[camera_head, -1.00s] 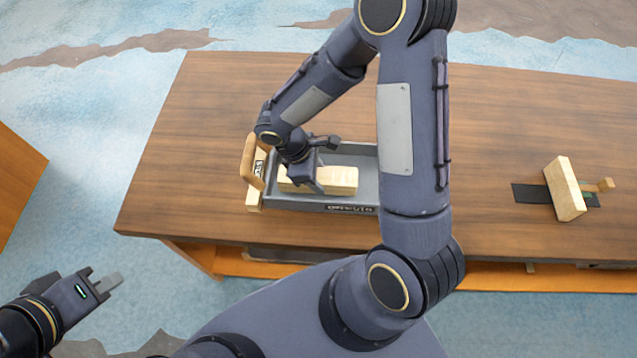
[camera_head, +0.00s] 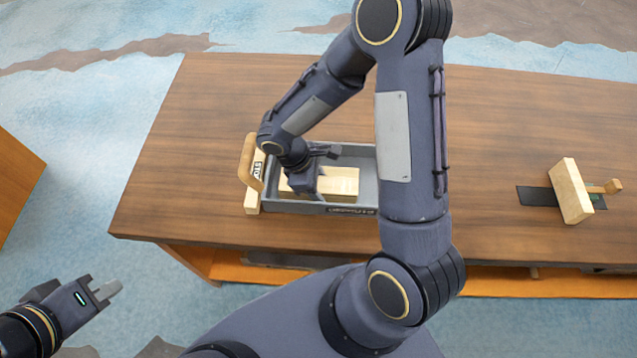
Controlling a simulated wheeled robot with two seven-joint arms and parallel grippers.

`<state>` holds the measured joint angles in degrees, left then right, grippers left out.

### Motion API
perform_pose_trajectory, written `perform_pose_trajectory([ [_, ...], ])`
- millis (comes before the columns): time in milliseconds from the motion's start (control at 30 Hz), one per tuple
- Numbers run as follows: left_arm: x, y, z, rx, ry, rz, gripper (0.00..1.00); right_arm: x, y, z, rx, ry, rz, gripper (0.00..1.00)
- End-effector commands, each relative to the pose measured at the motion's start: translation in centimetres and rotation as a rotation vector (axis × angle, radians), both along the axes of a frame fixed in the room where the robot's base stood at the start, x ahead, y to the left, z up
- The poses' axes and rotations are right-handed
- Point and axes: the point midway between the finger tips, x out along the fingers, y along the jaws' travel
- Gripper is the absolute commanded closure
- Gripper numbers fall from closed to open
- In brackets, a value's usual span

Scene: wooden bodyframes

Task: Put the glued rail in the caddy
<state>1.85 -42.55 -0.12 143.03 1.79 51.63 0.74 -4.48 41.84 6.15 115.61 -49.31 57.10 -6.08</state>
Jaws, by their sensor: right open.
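The grey caddy (camera_head: 366,165) is a shallow tray with a printed label on its front wall, standing on the table. A pale wooden rail (camera_head: 342,182) lies inside it, partly covered by my gripper. My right gripper (camera_head: 322,169) is open over the left part of the rail, with its fingers pointing right. Whether it touches the rail cannot be told. My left gripper (camera_head: 104,291) hangs at the lower left, away from the table and empty; its finger gap is unclear.
A wooden piece with a rounded handle and dark lettering (camera_head: 250,172) stands against the caddy's left end. A wooden block with a peg (camera_head: 571,191) stands on a dark mat (camera_head: 535,196) at the right. The brown table (camera_head: 185,140) is clear left of the caddy.

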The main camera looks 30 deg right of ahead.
Motion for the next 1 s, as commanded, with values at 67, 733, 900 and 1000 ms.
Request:
perform_pose_trajectory([
  [67, 0.0, 0.0, 0.2, 0.0, 0.0, 0.0, 1.0, 0.0, 0.0, 0.1, 0.0, 0.001, 0.0, 0.47],
  [733, 0.0, 0.0, 0.1, 0.0, 0.0, 0.0, 1.0, 2.3, 3.6, 10.5, 0.0, -0.002, 0.001, 0.47],
  [900, 0.0, 0.0, 0.0, 0.0, 0.0, 0.0, 1.0, 2.1, 3.6, 11.9, 0.011, -0.012, -0.021, 0.47],
  [1000, 0.0, 0.0, 0.1, 0.0, 0.0, 0.0, 1.0, 1.3, 2.7, 13.2, 0.046, -0.046, -0.089, 0.47],
])
